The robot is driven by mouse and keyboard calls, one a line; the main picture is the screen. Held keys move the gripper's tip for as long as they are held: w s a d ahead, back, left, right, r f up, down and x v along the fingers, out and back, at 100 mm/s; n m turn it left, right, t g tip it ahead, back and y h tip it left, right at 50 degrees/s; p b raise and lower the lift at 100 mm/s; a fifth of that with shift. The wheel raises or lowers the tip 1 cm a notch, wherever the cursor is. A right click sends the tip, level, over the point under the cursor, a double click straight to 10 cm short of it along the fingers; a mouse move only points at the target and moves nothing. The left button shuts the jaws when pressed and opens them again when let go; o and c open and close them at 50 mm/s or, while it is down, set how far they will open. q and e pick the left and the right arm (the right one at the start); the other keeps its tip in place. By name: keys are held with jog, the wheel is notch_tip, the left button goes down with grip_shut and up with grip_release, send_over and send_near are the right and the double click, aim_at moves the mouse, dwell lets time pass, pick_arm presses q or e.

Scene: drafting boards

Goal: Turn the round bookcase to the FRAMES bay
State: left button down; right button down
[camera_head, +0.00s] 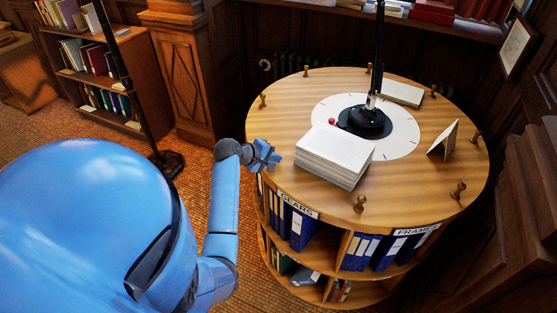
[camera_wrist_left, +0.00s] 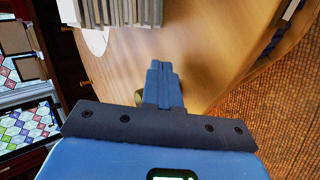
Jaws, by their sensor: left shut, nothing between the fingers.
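The round bookcase (camera_head: 400,195) has a wooden top and open shelves below. Its GEARS label (camera_head: 297,206) is on the near left side and its FRAMES label (camera_head: 416,229) is on the near right. Brass pegs stand around the rim, one at the front (camera_head: 360,203) and one at the left (camera_head: 262,101). My left gripper (camera_head: 271,158) is shut and empty at the left rim of the top. In the left wrist view its closed fingers (camera_wrist_left: 163,85) are over the wood, and a brass peg (camera_wrist_left: 138,98) shows partly behind them. My right gripper is not in view.
A stack of paper (camera_head: 333,155), a black lamp base (camera_head: 364,121) on a white dial (camera_head: 402,141) and a folded card (camera_head: 443,138) stand on the top. A floor stand (camera_head: 167,162) and a low bookcase (camera_head: 100,75) are at the left. Wood panelling closes in at the right.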

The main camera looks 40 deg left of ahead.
pick_arm(q)
jog(key=shift+a+f, duration=0.1)
jog(key=shift+a, duration=0.3)
jog(key=shift+w+a+b, duration=0.4)
jog(key=shift+a+b, duration=0.15)
jog(key=shift+a, duration=0.3)
jog(key=a, duration=0.1)
jog(key=w+a+b, duration=0.1)
jog(key=a, duration=0.1)
jog(key=shift+w+a+m+h, duration=0.1)
jog(key=shift+w+m+h, duration=0.15)
jog(key=shift+m+h, duration=0.05)
jog(key=shift+a, duration=0.3)
jog(key=shift+d, duration=0.25)
jog(key=shift+m, duration=0.3)
jog(key=w+a+b, duration=0.1)
jog(key=a+b, duration=0.1)
jog(key=w+a+b, duration=0.1)
jog(key=shift+w+a+f+b, duration=0.1)
jog(key=shift+a+f+b, duration=0.1)
jog(key=shift+a+b, duration=0.2)
jog(key=shift+w+a+r+h+b, duration=0.1)
jog(key=shift+w+a+h+b, duration=0.2)
jog(key=shift+a+b, duration=0.15)
jog(key=shift+w+a+r+g, duration=0.1)
jog(key=shift+a+r+g, duration=0.05)
jog(key=shift+a+g, duration=0.15)
